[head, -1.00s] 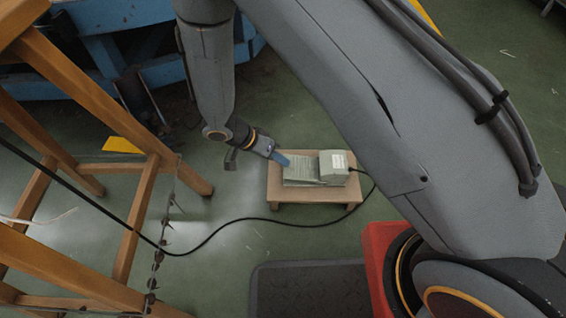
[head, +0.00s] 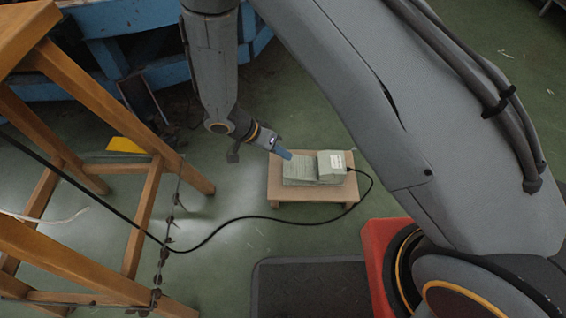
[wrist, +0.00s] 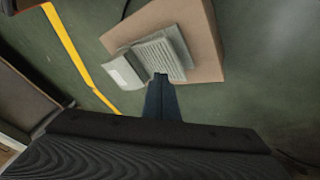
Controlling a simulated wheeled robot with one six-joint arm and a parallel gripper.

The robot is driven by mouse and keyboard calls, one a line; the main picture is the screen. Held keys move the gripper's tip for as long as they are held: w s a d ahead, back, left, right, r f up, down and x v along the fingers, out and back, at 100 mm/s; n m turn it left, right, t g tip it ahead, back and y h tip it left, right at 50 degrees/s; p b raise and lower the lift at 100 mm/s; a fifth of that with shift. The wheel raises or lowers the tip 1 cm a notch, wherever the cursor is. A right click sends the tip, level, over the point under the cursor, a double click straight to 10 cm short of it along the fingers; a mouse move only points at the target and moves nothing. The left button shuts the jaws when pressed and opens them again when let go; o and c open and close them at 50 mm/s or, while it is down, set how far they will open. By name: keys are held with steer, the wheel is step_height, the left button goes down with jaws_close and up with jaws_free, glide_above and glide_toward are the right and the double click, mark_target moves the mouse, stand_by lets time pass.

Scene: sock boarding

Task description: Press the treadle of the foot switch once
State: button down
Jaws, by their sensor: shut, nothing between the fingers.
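The foot switch is a pale grey-green unit with a ribbed treadle (head: 300,170) on the left and a boxy housing (head: 331,166) on the right. It sits on a low wooden stand (head: 310,195). My gripper (head: 288,156) has slim blue fingers, shut and empty, pointing down at the treadle's back left corner. In the wrist view the fingertips (wrist: 160,77) overlap the near edge of the ribbed treadle (wrist: 165,57), beside the housing (wrist: 124,71). I cannot tell whether the tips touch the treadle or hover just above it.
A black cable (head: 245,219) runs from the housing around the stand and across the floor to the left. A wooden frame (head: 145,215) stands at the left with a chain hanging beside it. A dark mat (head: 310,290) lies in front. Green floor is clear right behind the stand.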

steer(key=shift+d+r+p, duration=0.15)
steer(key=shift+r+p, duration=0.35)
steer(key=shift+r, duration=0.35)
steer(key=shift+d+r+p, duration=0.15)
steer(key=shift+r+p, duration=0.3)
steer(key=shift+r, duration=0.35)
steer(key=s+a+r+n+g+y, duration=0.1)
steer(key=s+r+n+y, duration=0.2)
steer(key=r, duration=0.7)
steer(key=s+a+r+n, duration=0.15)
steer(key=s+r, duration=0.25)
steer(key=r, duration=0.6)
steer(key=s+r+n+y, duration=0.6)
steer(key=s+r+n, duration=0.3)
steer(key=s+r, duration=0.65)
steer(key=d+r+m+h+p, duration=0.1)
steer(key=d+r+m+p, duration=0.2)
steer(key=d+r+p, duration=0.7)
steer(key=d+r+m+h+p, duration=0.1)
steer(key=d+r+m+p, duration=0.2)
steer(key=d+r+p, duration=0.7)
step_height(320, 180, up, 8)
steer(key=p, duration=1.8)
steer(key=shift+f, duration=0.2)
